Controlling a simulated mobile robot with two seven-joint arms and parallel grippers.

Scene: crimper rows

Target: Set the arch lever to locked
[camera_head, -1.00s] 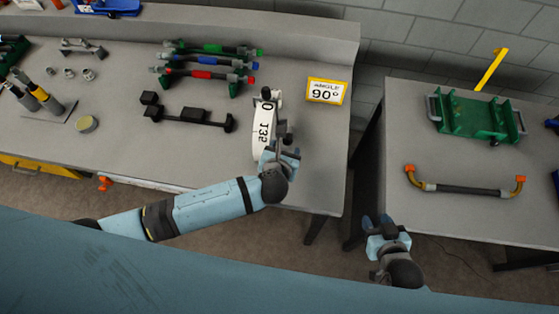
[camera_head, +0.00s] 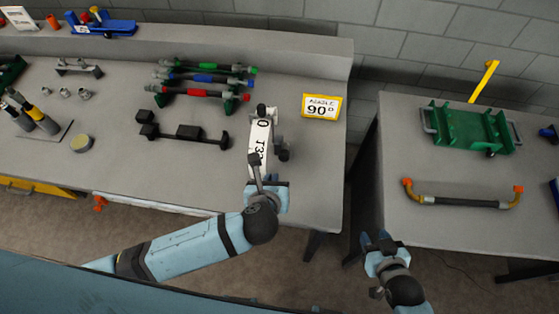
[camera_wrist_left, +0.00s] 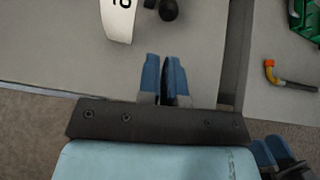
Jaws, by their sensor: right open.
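I cannot tell for sure which part is the arch lever. A white curved arm with angle numbers (camera_head: 259,145) stands on the left bench, with a dark round knob (camera_head: 284,155) at its right side. A yellow upright bar (camera_head: 485,80) rises behind the right table. My left gripper (camera_head: 264,184) is at the near end of the white arm. In the left wrist view its fingers (camera_wrist_left: 164,80) are together with nothing seen between them, and the white arm (camera_wrist_left: 118,20) and knob (camera_wrist_left: 168,10) lie beyond, apart from them. My right gripper (camera_head: 376,242) is open and empty before the right table.
A yellow-framed 90° sign (camera_head: 321,107) stands right of the white arm. Coloured rods (camera_head: 205,78) and a black bar fixture (camera_head: 185,132) lie to its left. The right table holds a green cradle (camera_head: 466,130) and a bent pipe (camera_head: 462,201). A gap separates the tables.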

